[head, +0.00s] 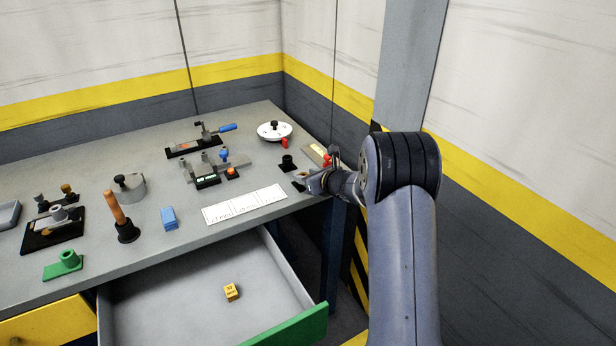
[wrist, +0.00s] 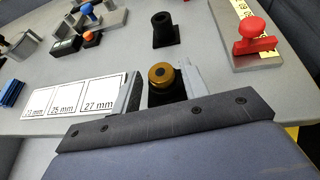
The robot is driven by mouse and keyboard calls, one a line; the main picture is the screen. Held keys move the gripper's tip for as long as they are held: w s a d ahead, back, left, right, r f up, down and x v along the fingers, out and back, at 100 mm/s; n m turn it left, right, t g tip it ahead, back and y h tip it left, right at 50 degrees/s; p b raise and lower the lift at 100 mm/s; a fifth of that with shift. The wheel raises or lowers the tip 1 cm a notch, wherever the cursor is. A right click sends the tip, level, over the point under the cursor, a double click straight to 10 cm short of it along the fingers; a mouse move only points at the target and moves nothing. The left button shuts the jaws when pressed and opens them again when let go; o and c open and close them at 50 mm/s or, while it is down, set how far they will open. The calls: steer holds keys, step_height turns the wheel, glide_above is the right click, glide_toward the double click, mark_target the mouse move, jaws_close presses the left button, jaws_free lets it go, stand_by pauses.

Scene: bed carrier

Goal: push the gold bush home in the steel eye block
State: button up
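A gold bush (wrist: 161,74), round with a dark centre, sits on a black stand between the two fingers of my gripper (wrist: 160,88) in the wrist view. A gap shows between the left finger and the bush, and the right finger is very near it. The fingers look open around it. In the head view my gripper (head: 308,181) is low over the bench's right front corner, where the bush is mostly hidden. A steel piece with a round eye (head: 60,215) on a black plate at the left may be the eye block; I cannot tell for sure.
A white card marked in mm (head: 245,205) lies left of my gripper. An empty black post (wrist: 163,30) and a red-handled tool (wrist: 255,35) stand just beyond it. An open drawer (head: 200,310) juts out in front, holding a yellow block (head: 231,292). A wooden-handled plunger (head: 117,215) stands upright.

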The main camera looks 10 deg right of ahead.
steer(key=shift+o, duration=1)
steer(key=shift+s, duration=0.1)
steer(key=b+v, duration=0.1)
steer(key=v, duration=0.9)
steer(key=shift+s+d+r, duration=0.15)
steer(key=shift+s+d, duration=0.05)
steer(key=shift+s, duration=0.05)
steer(key=p+x, duration=0.1)
steer(key=x, duration=1)
steer(key=shift+r+p, duration=0.3)
steer(key=shift+s+f, duration=0.1)
steer(key=shift+f, duration=0.05)
